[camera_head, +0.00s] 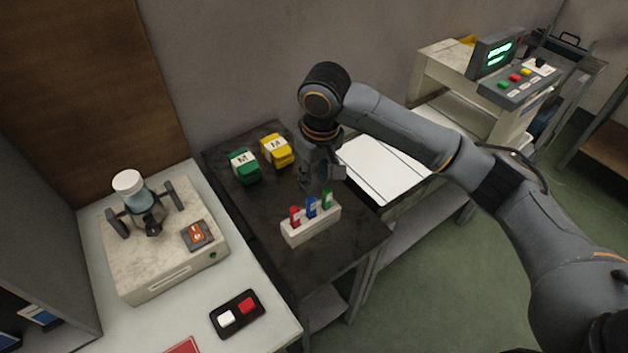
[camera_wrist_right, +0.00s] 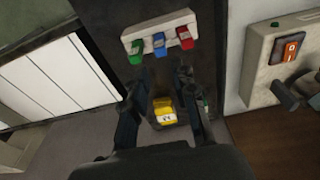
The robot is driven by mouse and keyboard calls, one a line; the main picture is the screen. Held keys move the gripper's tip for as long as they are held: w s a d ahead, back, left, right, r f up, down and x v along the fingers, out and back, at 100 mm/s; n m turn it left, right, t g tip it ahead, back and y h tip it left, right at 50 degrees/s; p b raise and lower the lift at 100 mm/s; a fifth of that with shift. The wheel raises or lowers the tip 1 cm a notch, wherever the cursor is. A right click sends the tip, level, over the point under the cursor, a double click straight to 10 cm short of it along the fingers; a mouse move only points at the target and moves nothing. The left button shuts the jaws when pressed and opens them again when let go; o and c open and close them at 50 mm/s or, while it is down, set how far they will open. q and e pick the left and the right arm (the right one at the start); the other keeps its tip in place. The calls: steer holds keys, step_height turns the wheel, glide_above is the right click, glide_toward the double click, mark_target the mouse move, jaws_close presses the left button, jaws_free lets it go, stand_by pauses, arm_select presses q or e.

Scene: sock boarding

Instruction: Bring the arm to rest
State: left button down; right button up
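My right arm reaches in from the right in the head view. Its gripper (camera_head: 322,178) points down over the dark table (camera_head: 345,250), behind the white rack and to the right of the yellow block. In the wrist view the two fingers (camera_wrist_right: 163,112) are apart with nothing held between them. The yellow block (camera_wrist_right: 165,112) shows in the gap, lower down on the table. My left gripper is in neither view.
A white rack (camera_head: 312,228) holds red, blue and green pieces close to the gripper. Green (camera_head: 243,167) and yellow (camera_head: 277,151) M blocks stand at the back. A control console (camera_head: 515,84) stands back right.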

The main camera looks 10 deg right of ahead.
steer(key=shift+f, duration=0.1)
stand_by(0.3)
steer(key=s+a+f+n+t+y, duration=0.1)
steer(key=s+a+f+y, duration=0.4)
steer(key=s+f, duration=0.55)
steer(key=s+d+f+m+t+h, duration=0.1)
steer(key=s+d+f+m+h, duration=0.3)
steer(key=s+d, duration=1.1)
steer(key=s+a+f+g+h, duration=0.1)
steer(key=s+f, duration=0.2)
steer(key=f, duration=2.5)
steer(key=s+d+f+n+g, duration=0.1)
steer(key=s+d+f, duration=0.2)
steer(key=s+f, duration=1.1)
steer(key=shift+s+f, duration=0.35)
steer(key=shift+s, duration=0.8)
